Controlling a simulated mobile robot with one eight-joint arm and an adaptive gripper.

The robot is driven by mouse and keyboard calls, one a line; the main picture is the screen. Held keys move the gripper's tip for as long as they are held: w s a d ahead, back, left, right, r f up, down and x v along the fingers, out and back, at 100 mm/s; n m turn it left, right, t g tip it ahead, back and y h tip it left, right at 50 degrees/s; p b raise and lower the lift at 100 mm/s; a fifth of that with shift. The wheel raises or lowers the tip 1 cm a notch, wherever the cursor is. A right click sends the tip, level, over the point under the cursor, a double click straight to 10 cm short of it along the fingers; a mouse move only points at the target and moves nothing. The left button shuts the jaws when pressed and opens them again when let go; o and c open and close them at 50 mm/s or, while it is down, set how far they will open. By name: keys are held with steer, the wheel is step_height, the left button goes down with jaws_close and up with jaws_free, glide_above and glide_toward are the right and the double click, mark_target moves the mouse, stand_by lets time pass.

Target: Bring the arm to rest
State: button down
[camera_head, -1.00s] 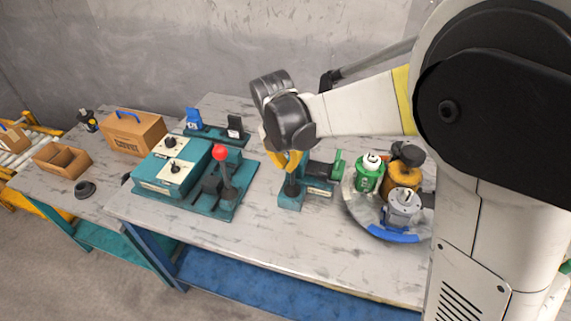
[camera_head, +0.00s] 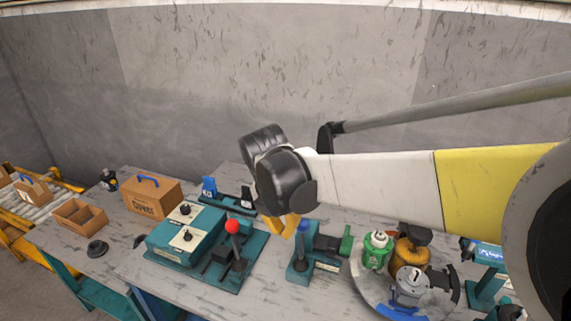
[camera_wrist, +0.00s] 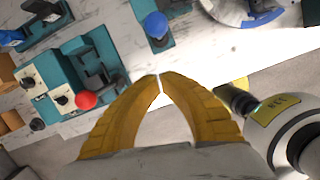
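My gripper (camera_head: 286,226) shows as yellow fingers under the black wrist, above the bench and in front of a small teal fixture (camera_head: 300,270). In the wrist view the two curved yellow fingers of my gripper (camera_wrist: 160,78) come together at the tips, with nothing held between them. My arm (camera_head: 380,190) stretches across the head view from the right, raised over the bench.
The bench (camera_head: 225,300) carries a teal control box with a red-knobbed lever (camera_head: 232,227). A round tray (camera_head: 358,280) at right holds a green bottle (camera_head: 377,252) and a grey motor-like part (camera_head: 410,285). A cardboard box (camera_head: 152,198) stands left. Space above the bench is open.

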steer(key=s+d+r+m+t+b, duration=0.1)
steer(key=s+d+m+t, duration=0.1)
steer(key=s+d+m, duration=0.5)
steer(key=s+d+r+m+t+y+b, duration=0.1)
steer(key=s+d+m+t, duration=0.2)
steer(key=m, duration=1.9)
steer(key=s+d, duration=0.5)
steer(key=d, duration=0.4)
steer(key=shift+s+d+m, duration=0.3)
steer(key=shift+d, duration=0.05)
